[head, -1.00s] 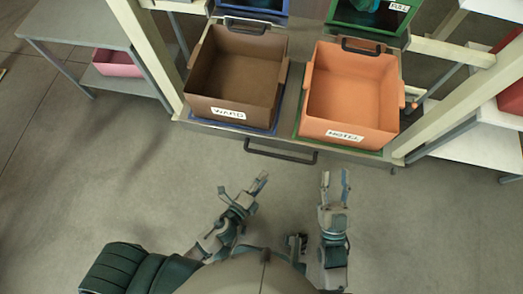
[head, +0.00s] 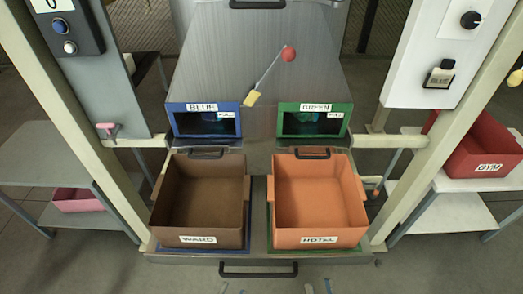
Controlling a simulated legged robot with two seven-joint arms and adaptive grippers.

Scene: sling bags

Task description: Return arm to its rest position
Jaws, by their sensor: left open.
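Only the fingertips of my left gripper (head: 233,290) show at the bottom edge in the head view, apart and empty. The fingertips of my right gripper (head: 318,287) show at the bottom edge to its right, also apart with nothing between them. Both are in front of the station, below the drawer-like handle (head: 258,274). The rest of both arms is out of view.
A brown WARD bin (head: 198,228) and an orange HOTEL bin (head: 319,230) stand side by side, both empty. Behind them are the BLUE opening (head: 203,107) and GREEN opening (head: 314,106). A red GYM bin (head: 478,155) stands right. Posts flank the station.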

